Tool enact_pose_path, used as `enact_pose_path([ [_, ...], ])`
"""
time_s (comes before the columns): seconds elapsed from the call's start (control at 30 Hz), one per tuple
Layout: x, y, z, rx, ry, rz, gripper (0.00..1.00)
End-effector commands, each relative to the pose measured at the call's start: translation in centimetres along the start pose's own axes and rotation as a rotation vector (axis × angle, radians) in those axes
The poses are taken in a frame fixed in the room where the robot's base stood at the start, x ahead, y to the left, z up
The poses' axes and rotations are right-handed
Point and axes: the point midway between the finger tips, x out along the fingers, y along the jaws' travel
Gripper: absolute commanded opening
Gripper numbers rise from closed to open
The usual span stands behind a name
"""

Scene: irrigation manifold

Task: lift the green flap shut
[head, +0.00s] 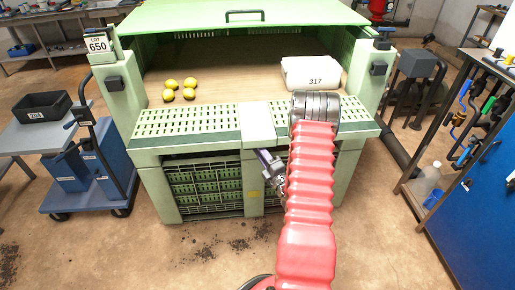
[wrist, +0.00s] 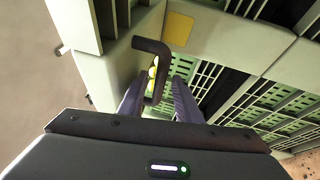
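A large pale green cabinet (head: 117,100) stands in front of me with its upper bay open. A slotted green panel (head: 190,121) juts out level along its front edge; I take it as the flap, but cannot be sure. My gripper (head: 268,163) is low at the cabinet's middle, just under this panel. In the wrist view a dark bent handle (wrist: 152,46) is fixed to a pale green part. My gripper's fingers (wrist: 157,95) are apart, with the handle's lower end between them. I cannot tell whether they touch it. My red arm hides part of the panel's right side.
Yellow fruits (head: 180,88) and a white sack (head: 311,73) marked 317 lie in the bay. Green crates (head: 205,187) fill the space below. A blue cart (head: 90,170) stands left, a blue tool cabinet (head: 480,200) right. The near floor is mostly clear.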

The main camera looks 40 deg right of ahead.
Motion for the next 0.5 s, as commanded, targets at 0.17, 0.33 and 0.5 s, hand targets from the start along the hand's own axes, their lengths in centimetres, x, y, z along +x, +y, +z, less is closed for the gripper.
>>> enact_pose_path([
  [0.17,0.81,0.01,0.01,-0.001,-0.001,0.0,0.31],
  [0.33,0.82,0.0,0.02,0.0,-0.001,-0.001,0.31],
  [0.5,0.8,0.01,0.02,0.0,-0.001,0.0,0.23],
])
